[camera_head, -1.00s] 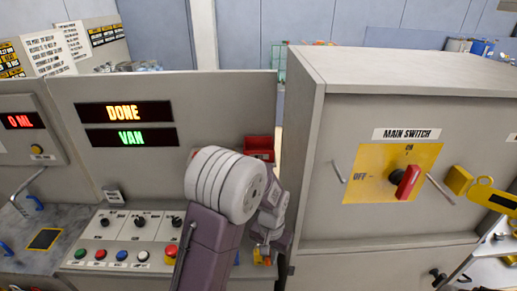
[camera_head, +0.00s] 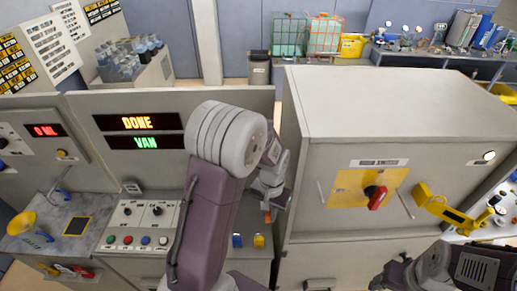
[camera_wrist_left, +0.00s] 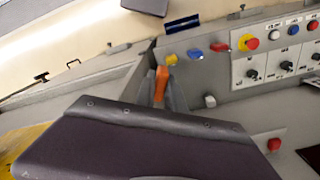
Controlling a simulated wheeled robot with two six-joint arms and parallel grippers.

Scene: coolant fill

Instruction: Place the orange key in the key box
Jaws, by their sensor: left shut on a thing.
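My left gripper (camera_head: 268,205) is in front of the gap between the control panel and the main switch cabinet. It is shut on the orange key (camera_head: 267,215), a small orange piece at its tips. In the left wrist view the orange key (camera_wrist_left: 161,82) stands up between the fingers (camera_wrist_left: 160,97), apart from the panel as far as I can tell. I cannot make out the key box for certain; my left arm covers part of the panel. Part of my right arm (camera_head: 440,265) shows at the lower right; its fingertips are unclear.
A blue key-like piece (camera_head: 237,240) and a yellow one (camera_head: 259,240) sit at the panel's lower right. The main switch cabinet (camera_head: 355,110) has a red switch (camera_head: 376,197) and a yellow tag-like piece (camera_head: 440,207). Buttons and knobs (camera_head: 138,215) lie left of my arm.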

